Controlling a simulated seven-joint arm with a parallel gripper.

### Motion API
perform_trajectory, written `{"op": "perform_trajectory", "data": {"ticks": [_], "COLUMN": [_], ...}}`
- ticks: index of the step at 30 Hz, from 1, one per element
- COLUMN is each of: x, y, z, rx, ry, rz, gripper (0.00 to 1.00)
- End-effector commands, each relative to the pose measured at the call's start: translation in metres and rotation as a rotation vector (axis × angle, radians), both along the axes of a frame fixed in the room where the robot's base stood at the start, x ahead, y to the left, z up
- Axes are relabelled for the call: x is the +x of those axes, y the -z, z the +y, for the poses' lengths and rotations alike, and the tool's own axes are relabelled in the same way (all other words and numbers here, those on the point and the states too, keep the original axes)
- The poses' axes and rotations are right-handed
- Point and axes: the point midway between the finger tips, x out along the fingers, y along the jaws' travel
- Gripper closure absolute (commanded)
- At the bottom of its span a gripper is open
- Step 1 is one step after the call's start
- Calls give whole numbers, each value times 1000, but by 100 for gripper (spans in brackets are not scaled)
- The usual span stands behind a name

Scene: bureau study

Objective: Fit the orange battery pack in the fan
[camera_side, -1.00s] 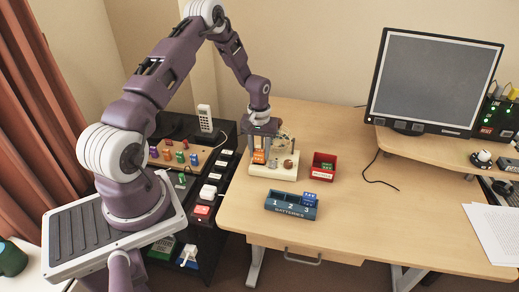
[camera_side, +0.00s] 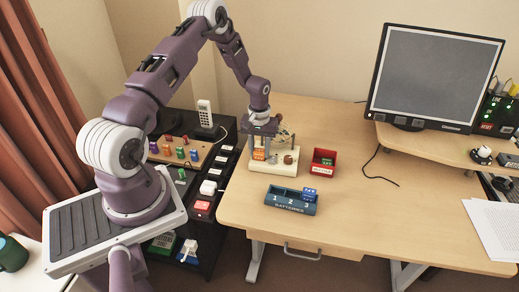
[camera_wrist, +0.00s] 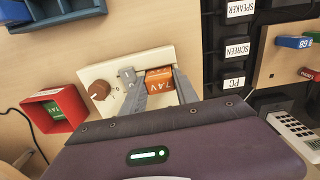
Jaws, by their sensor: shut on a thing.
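The fan has a cream base (camera_side: 285,168) with a brown knob (camera_wrist: 98,90), standing at the left part of the desk. The orange battery pack (camera_side: 259,154) is at the left end of this base, and its top, marked 7.4V, shows in the wrist view (camera_wrist: 159,78). My gripper (camera_side: 260,156) points down from above and is shut on the pack, one finger on each side. In the wrist view, the gripper (camera_wrist: 162,88) hides part of the base. I cannot tell whether the pack is fully down in its place.
A red bin (camera_side: 334,154) with a green pack stands right of the fan. A blue battery rack (camera_side: 278,203), numbered 1 2 3, lies in front with a blue pack (camera_side: 309,194) at 3. A black shelf with labelled plugs stands left. The middle of the desk is clear.

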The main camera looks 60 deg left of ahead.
Motion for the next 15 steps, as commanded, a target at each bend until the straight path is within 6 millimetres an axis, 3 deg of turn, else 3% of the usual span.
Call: {"op": "perform_trajectory", "data": {"ticks": [1,4,15], "x": [0,0,1], "y": [0,0,0], "z": [0,0,-1], "rx": [0,0,-1], "ry": [0,0,1], "rz": [0,-1,-4], "gripper": [58,39,39]}}
